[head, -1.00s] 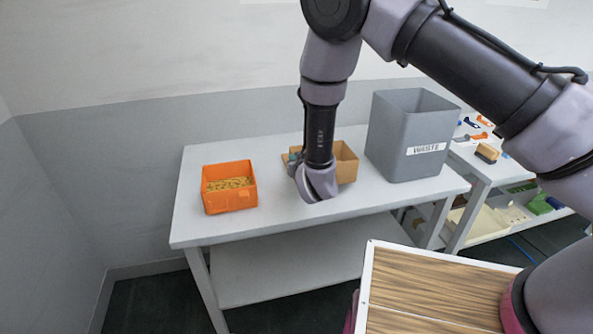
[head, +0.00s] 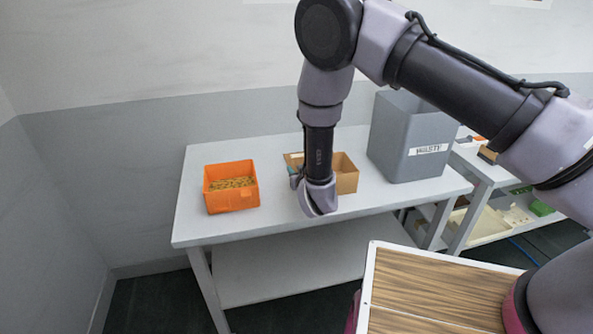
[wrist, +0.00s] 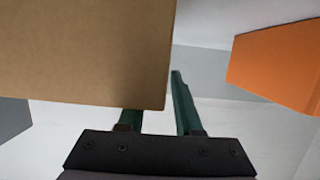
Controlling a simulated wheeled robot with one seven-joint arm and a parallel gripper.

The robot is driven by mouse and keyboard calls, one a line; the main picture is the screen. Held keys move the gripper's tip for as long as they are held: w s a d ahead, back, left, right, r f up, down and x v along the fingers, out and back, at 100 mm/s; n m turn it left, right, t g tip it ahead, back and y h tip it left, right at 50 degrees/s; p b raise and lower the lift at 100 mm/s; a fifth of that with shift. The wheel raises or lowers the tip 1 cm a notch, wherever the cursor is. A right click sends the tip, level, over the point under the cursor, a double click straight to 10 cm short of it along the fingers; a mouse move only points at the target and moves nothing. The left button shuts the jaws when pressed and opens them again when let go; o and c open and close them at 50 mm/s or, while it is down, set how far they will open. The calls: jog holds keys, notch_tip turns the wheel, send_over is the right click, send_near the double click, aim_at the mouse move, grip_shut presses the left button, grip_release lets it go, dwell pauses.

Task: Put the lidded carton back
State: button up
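The lidded carton (head: 346,174) is a brown cardboard box on the grey-white table, partly hidden behind my arm. Its top looks open, with a flap showing on the left. In the wrist view the carton (wrist: 85,50) fills the upper left, very close. My gripper (wrist: 156,118) has two green fingers spread apart. The left finger passes behind the carton's face and its tip is hidden; the right finger stands just right of the carton's edge. I cannot tell whether either finger touches it. In the head view the fingers are mostly hidden by my wrist.
An orange bin (head: 230,186) with small tan pieces stands left on the table (head: 260,225); it also shows in the wrist view (wrist: 280,65). A grey waste bin (head: 410,140) stands close to the carton's right. Bare tabletop lies between the orange bin and carton.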

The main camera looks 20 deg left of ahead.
jog(key=shift+r, duration=0.1)
jog(key=shift+s+r, duration=0.1)
jog(key=shift+s, duration=0.05)
jog(key=v, duration=1.2)
jog(key=w+d+r+m+g+h, duration=0.1)
jog(key=w+d+r+m+h, duration=0.35)
jog(key=w+r, duration=0.7)
jog(key=w+d+r+m+g+y, duration=0.1)
jog(key=w+d+r+m+g, duration=0.15)
jog(key=d+r, duration=1.15)
jog(key=s+d+r+m, duration=0.2)
jog(key=s+d+r, duration=0.5)
jog(key=d+r, duration=0.55)
jog(key=s+d+r+m+g+h, duration=0.1)
jog(key=s+d+r+g+h, duration=0.1)
jog(key=s+d, duration=0.9)
jog(key=s, duration=0.4)
jog(key=shift+s+d+r+m, duration=0.3)
jog(key=shift+r, duration=0.05)
